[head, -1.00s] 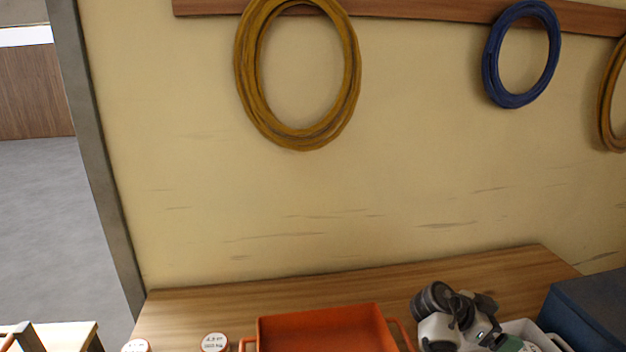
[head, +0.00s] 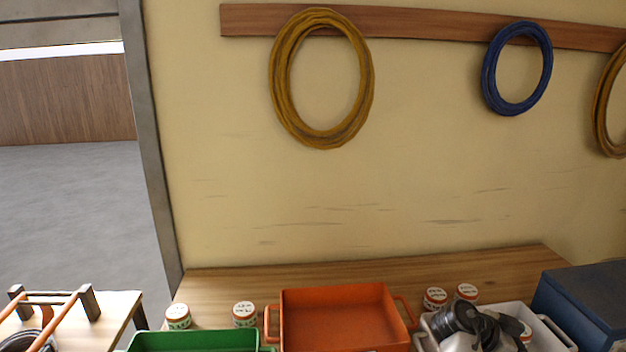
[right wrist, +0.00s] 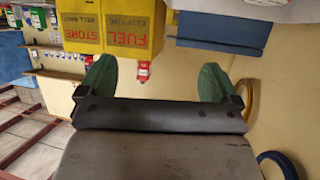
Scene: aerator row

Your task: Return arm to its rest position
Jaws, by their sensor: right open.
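My right gripper (right wrist: 155,77) shows in the right wrist view, with its two green fingers spread wide apart and nothing between them. Beyond it in that view are yellow cabinets (right wrist: 130,25) marked FUEL STORE and a small red thing on the pale wall. In the head view, a white and black part of my right arm is at the lower right, in front of a white tray (head: 556,338). Its gripper cannot be made out there. My left gripper is not in view.
On the wooden bench (head: 225,285) stand an orange tray (head: 340,292), a green tray (head: 195,338), several white-lidded jars (head: 178,312) and a dark blue box (head: 590,295). A small side table (head: 115,305) stands at left. Hose coils (head: 322,140) hang on the wall above.

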